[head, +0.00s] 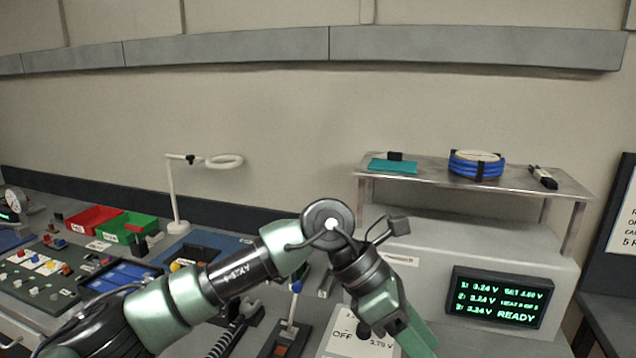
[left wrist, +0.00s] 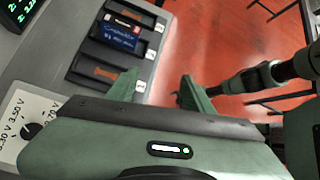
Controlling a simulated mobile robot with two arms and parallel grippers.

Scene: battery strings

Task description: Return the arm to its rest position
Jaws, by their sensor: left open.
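My left arm (head: 240,272) reaches in from the left in the head view and bends down at its wrist. My left gripper (head: 408,334) points down and to the right, in front of the grey cabinet, partly cut off by the bottom edge. In the left wrist view the left gripper (left wrist: 160,76) has its two green fingers spread, with nothing between them. A blue battery (left wrist: 121,32) lies in one of the dark slots beyond the fingers, apart from them. Part of another arm of mine (left wrist: 255,78) shows at the right; I see no gripper clearly on it.
The grey cabinet with a display reading READY (head: 499,297) stands at the right, under a metal shelf (head: 440,177) holding a blue coil (head: 477,165). A white ring lamp (head: 176,190), red bin (head: 92,219) and green bin (head: 127,227) stand left. Red floor (left wrist: 225,40) is open beyond the slots.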

